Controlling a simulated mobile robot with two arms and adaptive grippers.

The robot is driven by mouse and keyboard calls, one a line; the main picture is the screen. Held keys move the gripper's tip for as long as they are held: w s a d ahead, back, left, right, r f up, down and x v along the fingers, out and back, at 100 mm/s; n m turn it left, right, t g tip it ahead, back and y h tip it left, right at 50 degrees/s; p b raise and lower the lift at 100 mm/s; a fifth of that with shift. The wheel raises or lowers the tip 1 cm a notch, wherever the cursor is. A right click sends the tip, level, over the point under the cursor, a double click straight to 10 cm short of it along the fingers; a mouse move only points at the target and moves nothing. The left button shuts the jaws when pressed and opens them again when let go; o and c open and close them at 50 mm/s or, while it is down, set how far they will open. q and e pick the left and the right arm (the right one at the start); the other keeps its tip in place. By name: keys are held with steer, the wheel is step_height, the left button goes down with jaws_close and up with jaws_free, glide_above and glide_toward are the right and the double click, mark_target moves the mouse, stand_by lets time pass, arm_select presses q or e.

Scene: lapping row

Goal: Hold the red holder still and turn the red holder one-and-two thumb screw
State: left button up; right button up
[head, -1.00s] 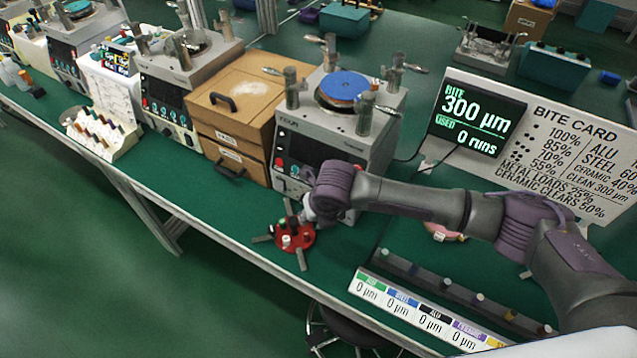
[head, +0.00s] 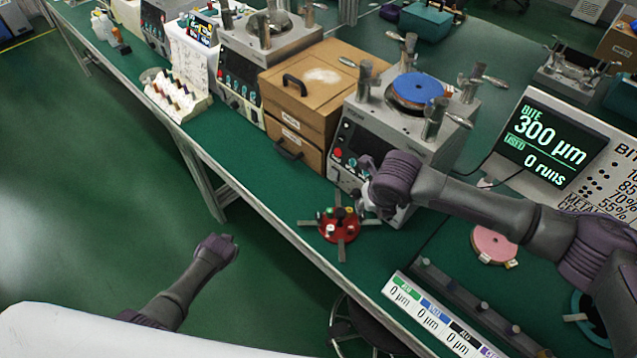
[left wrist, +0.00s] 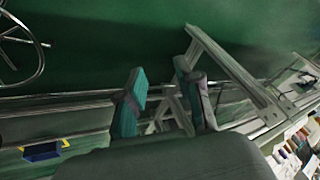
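The red holder (head: 336,233) is a round red piece on the green bench near its front edge, with grey arms sticking out and several small coloured posts and knobs on top. I cannot tell which knob is the one-and-two thumb screw. My right gripper (head: 366,202) is at the holder's right side, close to its top; its fingers are small and partly hidden, so its grip is unclear. My left arm ends in the head view (head: 226,242) over the floor, left of the bench and away from the holder. In the left wrist view my left gripper (left wrist: 167,100) has two separated fingers with nothing between them.
A lapping machine (head: 400,140) stands right behind the holder, beside a wooden drawer box (head: 300,100). A label strip (head: 440,320) and a pink disc (head: 493,245) lie to the right. A stool (head: 350,325) is under the bench edge. Bench left of the holder is clear.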

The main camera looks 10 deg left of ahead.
arm_select(q)
steer(key=w+a+r, duration=0.2)
steer(key=w+r, duration=0.6)
step_height(320, 180, up, 22)
steer(key=n+g+h, duration=0.3)
steer(key=g, duration=0.2)
glide_above(318, 215)
step_height(318, 215, down, 14)
steer(key=shift+r, duration=0.15)
steer(key=shift+c, duration=0.4)
jaws_close()
